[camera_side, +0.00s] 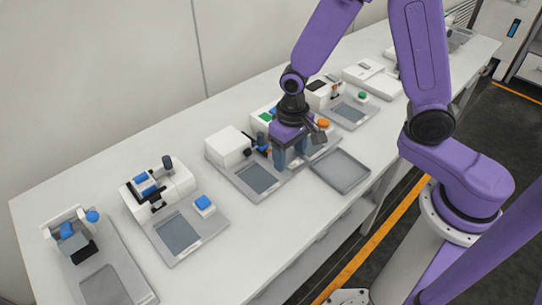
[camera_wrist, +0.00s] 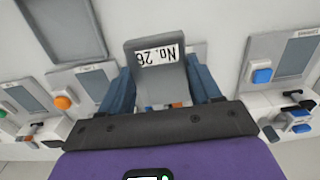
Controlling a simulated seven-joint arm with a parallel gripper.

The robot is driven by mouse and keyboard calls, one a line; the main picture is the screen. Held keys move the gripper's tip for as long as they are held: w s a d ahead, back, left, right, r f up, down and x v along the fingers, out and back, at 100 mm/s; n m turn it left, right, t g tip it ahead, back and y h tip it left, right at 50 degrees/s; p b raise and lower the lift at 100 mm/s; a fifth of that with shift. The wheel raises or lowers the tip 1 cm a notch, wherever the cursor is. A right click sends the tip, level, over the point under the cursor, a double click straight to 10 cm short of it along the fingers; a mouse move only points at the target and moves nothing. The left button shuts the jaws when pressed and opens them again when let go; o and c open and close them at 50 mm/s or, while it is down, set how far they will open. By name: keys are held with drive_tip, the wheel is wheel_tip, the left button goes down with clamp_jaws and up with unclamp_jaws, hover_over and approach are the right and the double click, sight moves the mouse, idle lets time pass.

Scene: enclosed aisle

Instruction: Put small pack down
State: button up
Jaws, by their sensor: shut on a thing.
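The small pack (camera_wrist: 150,87) is a grey block with a white label reading "No. 26", upside down in the wrist view. My gripper (camera_wrist: 162,80) is shut on it, with one blue-grey finger on each side. In the side view my gripper (camera_side: 289,158) points down over the middle of the bench, above the front station with the grey plate. The pack is mostly hidden there by the fingers. I cannot tell whether its underside touches anything.
An empty shallow grey tray (camera_side: 341,171) lies at the bench's front edge, right of my gripper; it also shows in the wrist view (camera_wrist: 62,27). Stations with white devices, blue, orange and green buttons line the bench (camera_side: 120,190). A white box (camera_side: 228,147) stands close left.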

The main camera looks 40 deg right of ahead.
drive_tip(key=s+d+r, duration=0.1)
drive_tip(key=s+d, duration=0.2)
drive_tip(key=d, duration=0.5)
drive_tip(key=s+d+r, duration=0.2)
drive_tip(key=d, duration=0.6)
drive_tip(key=w+f, duration=0.3)
drive_tip(key=w, duration=0.1)
drive_tip(key=w+f, duration=0.4)
drive_tip(key=w+d+f, duration=0.1)
drive_tip(key=w+f, duration=0.2)
drive_tip(key=w, duration=0.2)
drive_tip(key=shift+w+d+f, duration=0.1)
drive_tip(key=shift+f, duration=0.05)
drive_tip(key=shift+w+f, duration=0.1)
drive_tip(key=shift+f, duration=1.45)
drive_tip(key=shift+f, duration=0.1)
drive_tip(key=o, duration=1.3)
drive_tip(key=shift+c, duration=0.2)
